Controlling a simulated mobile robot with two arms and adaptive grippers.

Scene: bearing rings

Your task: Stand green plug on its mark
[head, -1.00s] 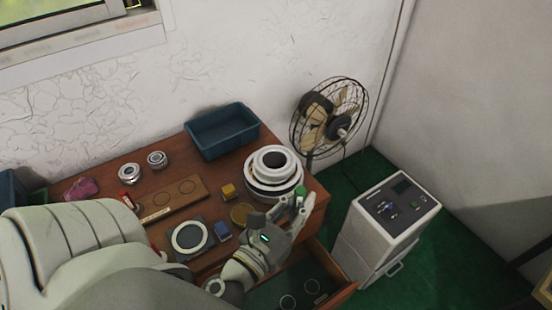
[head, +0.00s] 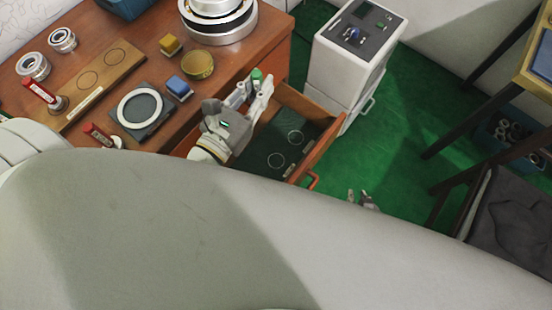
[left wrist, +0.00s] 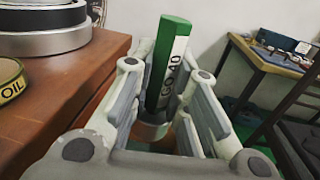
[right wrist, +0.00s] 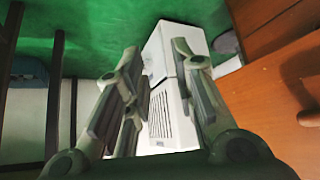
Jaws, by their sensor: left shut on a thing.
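The green plug (head: 256,75) is held upright or nearly so in my left gripper (head: 258,86), over the near edge of the desk beside the open drawer. In the left wrist view the green plug (left wrist: 168,65) carries a white label with dark lettering and leans slightly; its lower end is partly hidden between the fingers.
The desk holds a large bearing stack (head: 220,28), oil tin (head: 198,65), yellow block (head: 170,44), blue block (head: 179,88), ring on a dark plate (head: 140,108) and red-handled tools (head: 40,91). A white cabinet (head: 340,60) stands beyond.

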